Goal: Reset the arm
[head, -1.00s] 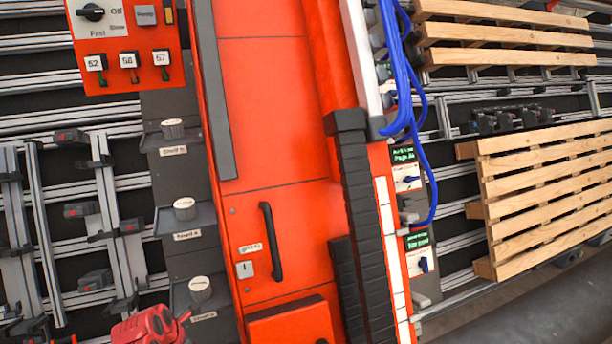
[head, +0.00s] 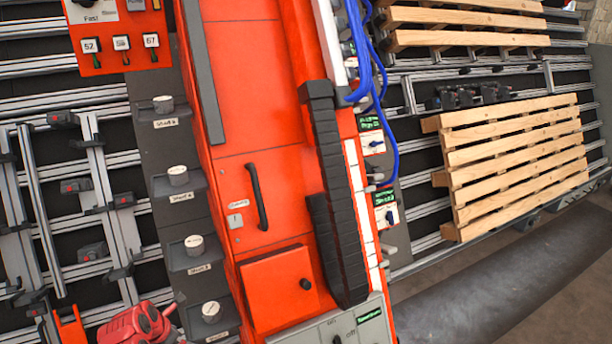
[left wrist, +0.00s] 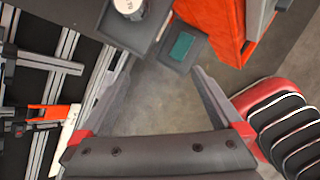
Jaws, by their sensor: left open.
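My left gripper (left wrist: 160,68) is open and empty in the left wrist view, its two dark fingers spread apart over a bare grey floor. A grey tray with a green pad (left wrist: 181,46) lies beyond the fingertips. A red rounded part (head: 137,324) shows at the lower left of the head view, cut off by the frame; I cannot tell whether it belongs to my arm. My right gripper is in neither view.
A tall orange cabinet (head: 262,110) with a black handle (head: 256,196) and black cable chain (head: 328,150) fills the middle. Grey shelves with white-capped knobs (head: 178,175) stand to its left. Wooden pallets (head: 520,165) and blue cables (head: 372,70) are right.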

